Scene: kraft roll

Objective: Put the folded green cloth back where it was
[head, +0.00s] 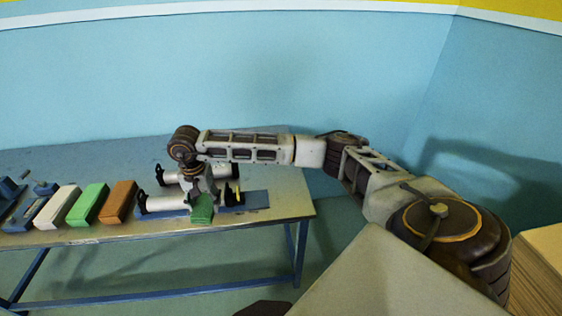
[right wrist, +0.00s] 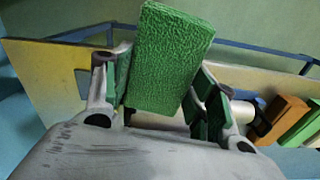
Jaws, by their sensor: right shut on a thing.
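My right gripper (head: 203,196) is over the right part of the table, shut on a folded green cloth (head: 202,210). In the right wrist view the cloth (right wrist: 172,55) is a thick, textured green block between the two fingers (right wrist: 165,92), sticking out well past them. In the head view it overlaps the front white roll, and I cannot tell whether it touches anything below. A second, smooth green block (head: 89,204) lies farther left on the table. My left gripper is not in view.
Two white rolls with black ends (head: 164,203) lie by a blue base (head: 257,200) near the gripper. An orange block (head: 119,202), a white block (head: 57,206) and blue parts (head: 24,214) stand left. The table's back (head: 90,158) and right end are clear.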

